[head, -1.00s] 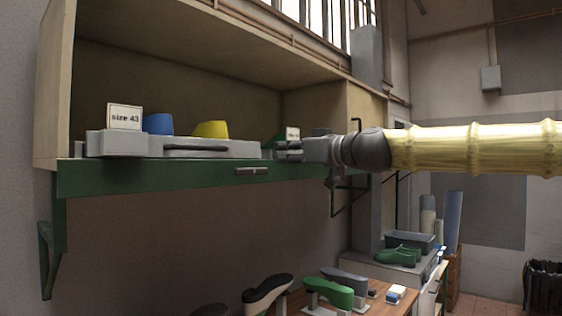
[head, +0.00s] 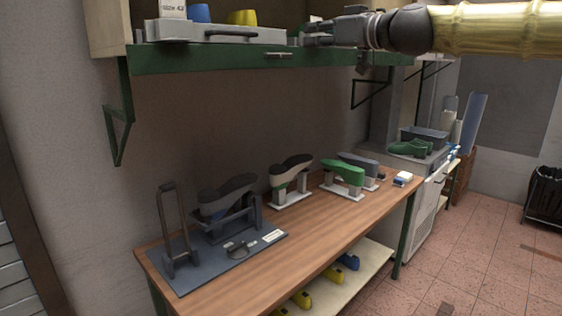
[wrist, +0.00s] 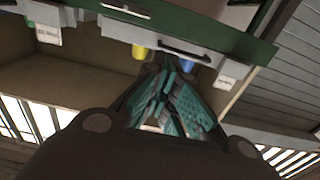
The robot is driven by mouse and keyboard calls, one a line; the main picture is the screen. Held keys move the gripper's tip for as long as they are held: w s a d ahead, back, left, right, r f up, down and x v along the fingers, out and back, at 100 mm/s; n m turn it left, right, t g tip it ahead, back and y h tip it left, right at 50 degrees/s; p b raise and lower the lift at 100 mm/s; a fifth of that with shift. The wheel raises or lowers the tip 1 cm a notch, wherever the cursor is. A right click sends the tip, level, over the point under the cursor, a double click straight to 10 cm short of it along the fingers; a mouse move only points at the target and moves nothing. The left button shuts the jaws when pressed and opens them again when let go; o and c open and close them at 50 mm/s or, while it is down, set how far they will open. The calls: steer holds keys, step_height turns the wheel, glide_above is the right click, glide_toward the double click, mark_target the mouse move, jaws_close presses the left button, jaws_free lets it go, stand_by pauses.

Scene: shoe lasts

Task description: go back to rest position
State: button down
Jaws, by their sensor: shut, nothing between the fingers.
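My gripper (head: 318,34) is at the top of the head view, in front of the green-edged shelf, at about the height of the grey tray on it. It is shut and empty. Its teal-padded fingers (wrist: 165,105) also show in the wrist view, with the shelf beyond them. My yellow-sleeved arm reaches in from the right. The grey shelf tray (head: 215,34) holds a blue last (head: 199,13) and a yellow last (head: 242,17), both cut by the top edge of the head view. A size card (head: 172,9) stands at its left end.
Below is a wooden workbench (head: 330,214) with a dark last on a stand (head: 228,205), a black-and-cream last (head: 290,180) and a green last (head: 345,174). Yellow and blue lasts lie on the lower shelf (head: 365,270). The floor at right is mostly clear; a black bin (head: 545,195) stands there.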

steer(key=w+a+f+m+g+h, duration=0.1)
steer(key=w+a+f+m+h, duration=0.1)
steer(key=f, duration=1.4)
steer(key=w+a+f+m+g+h, duration=0.1)
steer(key=w+a+f+g+h, duration=0.1)
steer(key=f, duration=1.4)
steer(key=s+d+f+m+g+h, duration=0.1)
steer(key=s+f, duration=0.2)
steer(key=f, duration=1.1)
steer(key=s+f+m+g+h, duration=0.15)
steer(key=s+f, duration=0.25)
steer(key=f, duration=1)
steer(key=s+d+f+m+g+h, duration=0.15)
steer(key=s+d+f, duration=0.25)
steer(key=s+f, duration=0.75)
steer(key=s+d+f+m+g+h, duration=0.1)
steer(key=s+d+f+g+h, duration=0.15)
steer(key=s+f, duration=0.9)
steer(key=s+d+f+g, duration=0.1)
steer(key=s+d+f, duration=0.3)
steer(key=s, duration=0.4)
steer(key=s+d+f+m+g+h, duration=0.1)
steer(key=s+d+f, duration=0.2)
steer(key=s, duration=0.4)
steer(key=s+d+f+g+h, duration=0.1)
steer(key=s+d+f, duration=0.3)
steer(key=s, duration=0.4)
steer(key=shift+s+d+f, duration=0.35)
steer(key=shift+d, duration=0.1)
